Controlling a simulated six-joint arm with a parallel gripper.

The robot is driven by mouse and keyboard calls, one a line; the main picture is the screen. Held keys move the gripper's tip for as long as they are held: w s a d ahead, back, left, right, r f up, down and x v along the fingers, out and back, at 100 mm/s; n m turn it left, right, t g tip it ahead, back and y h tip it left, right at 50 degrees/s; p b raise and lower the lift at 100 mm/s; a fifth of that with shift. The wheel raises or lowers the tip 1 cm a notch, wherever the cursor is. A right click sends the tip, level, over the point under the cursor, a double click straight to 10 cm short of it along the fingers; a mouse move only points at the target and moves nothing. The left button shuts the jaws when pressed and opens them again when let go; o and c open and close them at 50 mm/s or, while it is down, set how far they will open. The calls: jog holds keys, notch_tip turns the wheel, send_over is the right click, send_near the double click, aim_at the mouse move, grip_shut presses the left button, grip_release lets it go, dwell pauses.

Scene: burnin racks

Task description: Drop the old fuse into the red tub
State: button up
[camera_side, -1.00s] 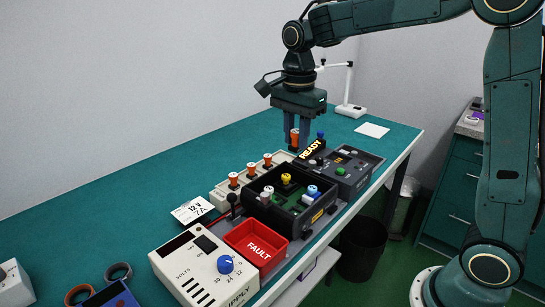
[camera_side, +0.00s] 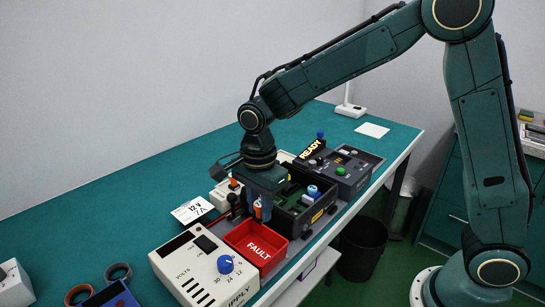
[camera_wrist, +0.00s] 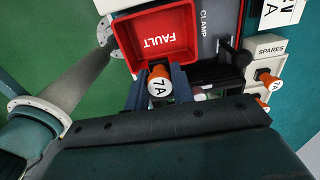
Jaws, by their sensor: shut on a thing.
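My gripper (camera_side: 262,212) is shut on an orange fuse (camera_wrist: 160,84) whose white cap reads 7A in the wrist view. The fuse is partly hidden between the fingers in the side view. The part of the tub in view looks empty.
The dark open box (camera_side: 318,213) with coloured parts lies right of the gripper, and a READY unit (camera_side: 352,176) beyond it. A SPARES rack (camera_wrist: 266,72) holds orange fuses. A 12 V 7A card (camera_side: 192,210) lies behind.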

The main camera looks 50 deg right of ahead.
jog(key=shift+f, duration=0.2)
send_over(261, 248)
jog(key=shift+s+f, duration=0.1)
jog(key=shift+f, duration=2.7)
jog(key=o, duration=1)
jog(key=shift+r, duration=0.1)
notch_tip(261, 248, up, 14)
jog(key=shift+f, duration=0.2)
